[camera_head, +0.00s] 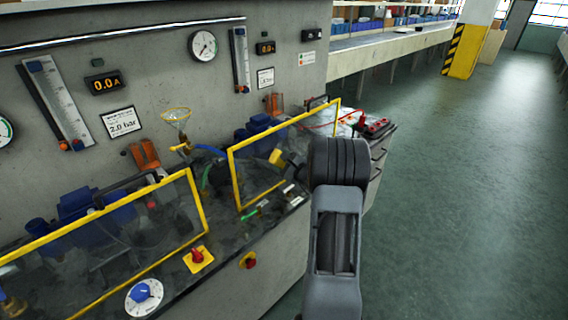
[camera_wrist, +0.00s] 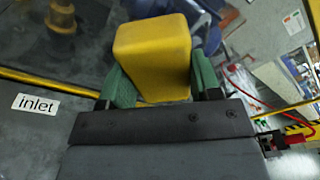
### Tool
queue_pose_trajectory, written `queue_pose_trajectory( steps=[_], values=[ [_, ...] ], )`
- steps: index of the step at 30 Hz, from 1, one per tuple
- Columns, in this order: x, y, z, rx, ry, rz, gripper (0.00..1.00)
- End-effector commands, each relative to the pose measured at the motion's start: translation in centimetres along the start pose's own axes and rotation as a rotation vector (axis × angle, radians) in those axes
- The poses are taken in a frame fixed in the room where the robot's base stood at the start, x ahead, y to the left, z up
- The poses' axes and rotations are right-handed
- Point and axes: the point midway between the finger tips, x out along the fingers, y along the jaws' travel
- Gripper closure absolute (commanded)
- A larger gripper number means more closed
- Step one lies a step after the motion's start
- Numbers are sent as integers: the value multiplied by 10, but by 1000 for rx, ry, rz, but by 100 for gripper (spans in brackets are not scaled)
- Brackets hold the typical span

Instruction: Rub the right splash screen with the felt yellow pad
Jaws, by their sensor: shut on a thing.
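The right splash screen (camera_head: 258,178) is a clear, smudged pane in a yellow frame on the bench. Its lower yellow frame edge (camera_wrist: 50,86) also crosses the wrist view. My gripper (camera_wrist: 157,88) is shut on the yellow felt pad (camera_wrist: 153,52), a block held between its green fingers. In the head view the yellow pad (camera_head: 276,157) shows in front of the right screen's pane, left of my dark wrist. The pad is close to the pane; I cannot tell if it touches. My arm hides the right part of the screen's lower area.
The left splash screen (camera_head: 200,215) stands nearer on the same bench. A yellow plate with a red knob (camera_head: 198,257), a blue dial (camera_head: 144,293) and a red button (camera_head: 248,260) are along the front. Red leads (camera_head: 374,124) lie at the right end. The floor on the right is clear.

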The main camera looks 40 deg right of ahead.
Motion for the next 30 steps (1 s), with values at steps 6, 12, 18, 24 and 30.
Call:
queue_pose_trajectory(
  steps=[6, 12, 18, 24, 30],
  values=[
    [1, -8, -10, -1, -1, -1, 61],
    [2, -20, -21, -2, 0, -2, 61],
    [3, -26, -26, -1, 0, 0, 61],
    [4, -33, -34, -1, 1, -2, 61],
    [7, -44, -45, -1, 0, -1, 61]
  ],
)
